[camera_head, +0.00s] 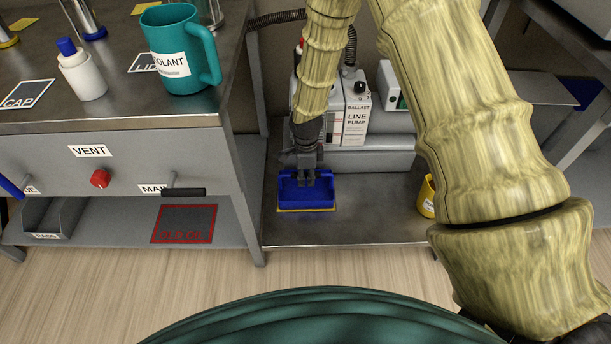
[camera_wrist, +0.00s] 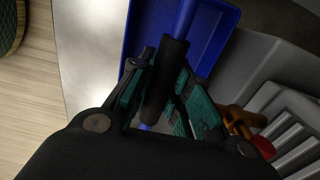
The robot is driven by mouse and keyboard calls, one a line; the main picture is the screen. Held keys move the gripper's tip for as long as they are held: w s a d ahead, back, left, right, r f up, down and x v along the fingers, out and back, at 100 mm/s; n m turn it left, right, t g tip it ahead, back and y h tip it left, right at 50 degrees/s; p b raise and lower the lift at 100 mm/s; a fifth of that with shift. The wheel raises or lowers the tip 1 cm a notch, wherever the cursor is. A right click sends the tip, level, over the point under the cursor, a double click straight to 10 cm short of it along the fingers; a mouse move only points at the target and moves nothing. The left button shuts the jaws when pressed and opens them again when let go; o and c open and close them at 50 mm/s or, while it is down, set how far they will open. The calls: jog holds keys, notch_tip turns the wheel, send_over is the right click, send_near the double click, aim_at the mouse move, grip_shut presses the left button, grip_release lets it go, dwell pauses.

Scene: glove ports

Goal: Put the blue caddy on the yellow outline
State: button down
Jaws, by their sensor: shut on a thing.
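The blue caddy (camera_head: 306,200) is at the low steel shelf in the head view, below my gripper (camera_head: 306,176). It also shows in the wrist view (camera_wrist: 215,38), where my gripper (camera_wrist: 165,88) is shut on the black grip of its blue handle bar. A thin strip of the yellow outline (camera_head: 306,210) shows along the caddy's near edge. The rest of the outline is hidden under or behind the caddy. I cannot tell whether the caddy touches the shelf or hangs just above it.
A grey line pump (camera_head: 356,112) stands behind the caddy. A yellow cup (camera_head: 426,197) stands to the right, partly behind my arm. The bench with the teal coolant jug (camera_head: 180,50) is at left, and a bench leg (camera_head: 249,215) is near the caddy's left. Shelf between caddy and cup is clear.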

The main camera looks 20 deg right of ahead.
jog(key=c, duration=1.6)
grip_release()
notch_tip(320, 180, up, 12)
jog(key=p, duration=0.4)
jog(key=s+f+n, duration=0.3)
jog(key=s+f, duration=0.1)
jog(key=s, duration=0.1)
jog(key=s+f+n, duration=0.3)
jog(key=s+f, duration=0.2)
jog(key=s, duration=0.1)
jog(key=s+d+f+n, duration=0.1)
jog(key=s+f+n, duration=0.2)
jog(key=s+f, duration=0.2)
jog(key=shift+s+f+n+y, duration=0.25)
jog(key=shift+n+y, duration=0.05)
jog(key=s+f+n, duration=0.1)
jog(key=s+n, duration=0.2)
jog(key=s, duration=0.3)
jog(key=s+d+f+n, duration=0.1)
jog(key=s+f+n, duration=0.1)
jog(key=s+n, duration=0.2)
jog(key=s+d+f+n, duration=0.1)
jog(key=s+n, duration=0.3)
jog(key=s, duration=0.5)
jog(key=shift+s+d+f, duration=0.15)
jog(key=shift+s+f, duration=0.25)
jog(key=shift+f, duration=0.1)
